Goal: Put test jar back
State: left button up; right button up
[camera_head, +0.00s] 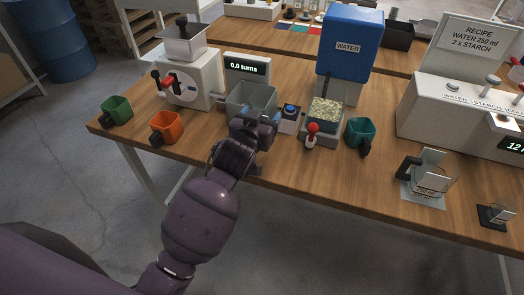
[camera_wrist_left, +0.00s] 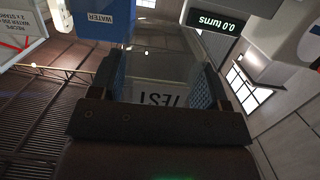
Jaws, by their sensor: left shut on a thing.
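The test jar (camera_head: 251,98) is a clear, greyish, square open container in front of the "0.0 turns" display (camera_head: 246,67). My left gripper (camera_head: 255,122) is shut on the jar from the near side and hides its lower part. In the left wrist view the clear jar (camera_wrist_left: 160,75) sits between the two blue-padded fingers, with part of the word "TEST" upside down on it. I cannot tell whether its bottom touches anything. My right gripper is not in view.
Right of the jar are a blue-button box (camera_head: 290,117), a tray of grains (camera_head: 325,112) with a red knob, and a teal cup (camera_head: 360,133). A blue water tank (camera_head: 350,42) stands behind. Green (camera_head: 117,110) and orange (camera_head: 166,127) cups stand left.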

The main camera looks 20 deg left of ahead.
pick_arm(q)
jog(key=b, duration=0.1)
send_over(262, 159)
notch_tip(262, 159, down, 7)
jog(key=shift+r, duration=0.2)
jog(key=shift+f, duration=0.35)
notch_tip(262, 159, down, 4)
jog(key=shift+b, duration=0.6)
jog(key=shift+f, duration=0.15)
jog(key=o, duration=1.5)
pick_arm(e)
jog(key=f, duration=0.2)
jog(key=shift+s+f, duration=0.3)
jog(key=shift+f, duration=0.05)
pick_arm(q)
jog(key=shift+o, duration=0.2)
